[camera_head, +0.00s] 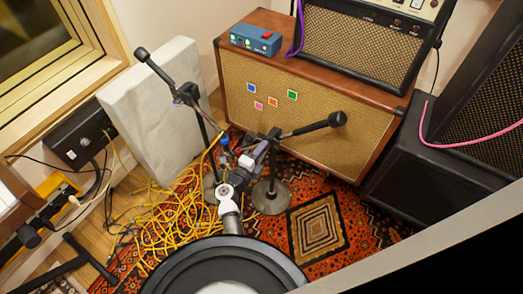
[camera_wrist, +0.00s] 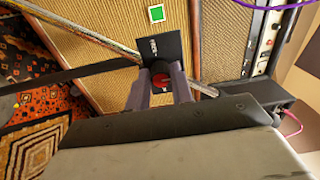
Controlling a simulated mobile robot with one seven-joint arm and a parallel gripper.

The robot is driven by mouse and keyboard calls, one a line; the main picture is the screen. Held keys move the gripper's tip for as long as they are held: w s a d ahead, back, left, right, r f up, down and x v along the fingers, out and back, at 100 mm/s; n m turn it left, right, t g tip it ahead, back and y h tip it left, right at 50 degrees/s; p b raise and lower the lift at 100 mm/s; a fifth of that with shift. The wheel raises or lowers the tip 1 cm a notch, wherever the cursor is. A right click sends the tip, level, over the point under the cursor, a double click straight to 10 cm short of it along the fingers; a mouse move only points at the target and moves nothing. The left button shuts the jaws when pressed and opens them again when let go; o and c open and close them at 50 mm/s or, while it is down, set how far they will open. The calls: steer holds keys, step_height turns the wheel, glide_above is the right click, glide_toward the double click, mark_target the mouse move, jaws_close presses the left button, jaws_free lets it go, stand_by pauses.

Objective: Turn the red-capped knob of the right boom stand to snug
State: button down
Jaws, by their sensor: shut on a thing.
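The right boom stand (camera_head: 271,196) stands on the rug, with its dark boom reaching up and right to a black microphone (camera_head: 337,118) in front of the tan amp cabinet. My gripper (camera_head: 264,147) is at the clamp of this stand, near the top of its upright. In the wrist view my gripper (camera_wrist: 161,88) is shut on the red-capped knob (camera_wrist: 160,81), with one finger on each side of it. A black plate with small white marks (camera_wrist: 161,48) is just beyond the knob. The knob's turn angle cannot be read. In the head view my gripper and arm hide the knob.
A left boom stand (camera_head: 204,124) stands close to the left of my arm. Yellow cable (camera_head: 165,222) lies tangled on the floor. The amp cabinet (camera_head: 235,87) with coloured stickers is right behind the stands. The patterned rug (camera_head: 350,262) is clear at the right.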

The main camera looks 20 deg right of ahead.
stand_by(0.4)
steer(key=c, duration=1.2)
jaws_free()
steer(key=p+v, duration=0.3)
steer(key=v, duration=1.1)
steer(key=shift+p, duration=0.3)
